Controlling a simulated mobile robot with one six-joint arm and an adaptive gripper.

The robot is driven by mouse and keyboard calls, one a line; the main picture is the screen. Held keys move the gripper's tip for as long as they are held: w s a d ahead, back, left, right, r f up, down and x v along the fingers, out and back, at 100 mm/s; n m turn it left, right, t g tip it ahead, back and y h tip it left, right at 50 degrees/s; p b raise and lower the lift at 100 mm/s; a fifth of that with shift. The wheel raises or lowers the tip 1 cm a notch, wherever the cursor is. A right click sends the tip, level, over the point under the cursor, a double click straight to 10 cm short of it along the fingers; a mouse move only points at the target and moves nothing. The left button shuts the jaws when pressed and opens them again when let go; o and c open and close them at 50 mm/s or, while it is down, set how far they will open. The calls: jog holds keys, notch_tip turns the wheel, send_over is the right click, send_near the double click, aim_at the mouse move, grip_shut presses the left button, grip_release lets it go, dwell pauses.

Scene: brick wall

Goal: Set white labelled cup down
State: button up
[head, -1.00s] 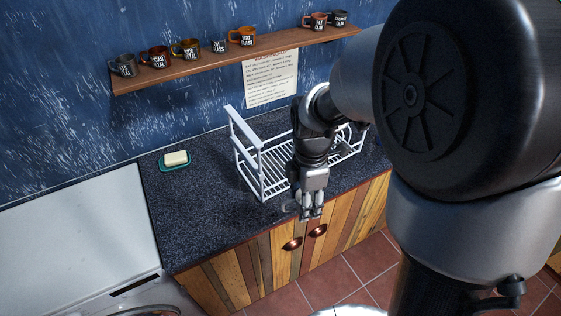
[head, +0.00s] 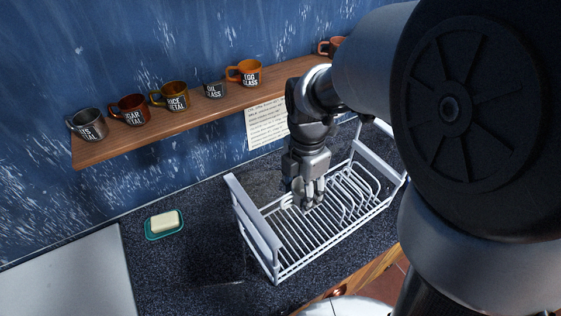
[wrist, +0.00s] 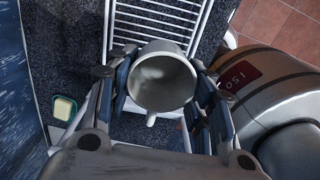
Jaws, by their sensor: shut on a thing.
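The white cup (wrist: 163,78) sits between the two fingers of my gripper in the wrist view. I look down into its empty, greyish inside, and its handle points to the bottom of that view. No label shows from this side. My gripper (head: 307,200) is shut on the cup. In the head view it points down over the white wire dish rack (head: 268,240), and the cup is hard to make out there. The rack's bars (wrist: 158,22) also show beyond the cup in the wrist view. I cannot tell the gap between cup and rack.
A wooden shelf (head: 150,144) on the blue wall holds several labelled mugs, such as the orange one (head: 247,73). A soap bar (head: 165,222) lies on a teal dish on the dark counter (head: 190,270).

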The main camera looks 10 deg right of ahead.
aim_at(298, 237)
notch_tip(298, 237, down, 19)
jog(key=b, duration=0.5)
jog(key=shift+s+r+b, duration=0.1)
jog(key=shift+s+b, duration=0.05)
jog(key=shift+b, duration=0.25)
jog(key=shift+f, duration=0.2)
jog(key=o, duration=1.2)
jog(key=shift+c, duration=0.2)
jog(key=shift+r, duration=0.1)
